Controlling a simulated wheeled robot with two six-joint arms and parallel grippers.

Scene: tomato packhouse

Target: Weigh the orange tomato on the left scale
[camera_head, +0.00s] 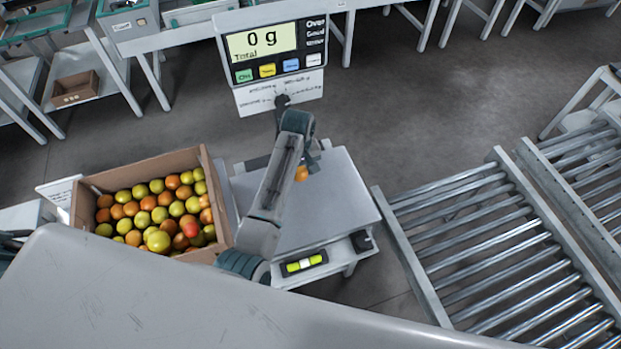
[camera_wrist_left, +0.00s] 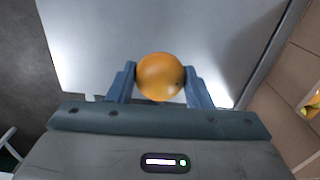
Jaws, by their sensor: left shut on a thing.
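The orange tomato (camera_wrist_left: 160,77) is between the two blue fingers of my left gripper (camera_wrist_left: 160,88) in the left wrist view, and the gripper is shut on it. In the head view the tomato (camera_head: 301,173) shows beside my left gripper (camera_head: 308,163), over the scale's metal plate (camera_head: 335,205). I cannot tell whether the tomato touches the plate. The scale's display (camera_head: 263,42) reads 0 g. My left arm covers part of the plate. My right gripper is not in view.
A cardboard box (camera_head: 218,190) full of orange, green and red tomatoes stands left of the scale. A roller conveyor (camera_head: 480,240) is to the right. A grey surface (camera_head: 180,300) fills the front. Benches and a small brown box (camera_head: 76,90) are at the back left.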

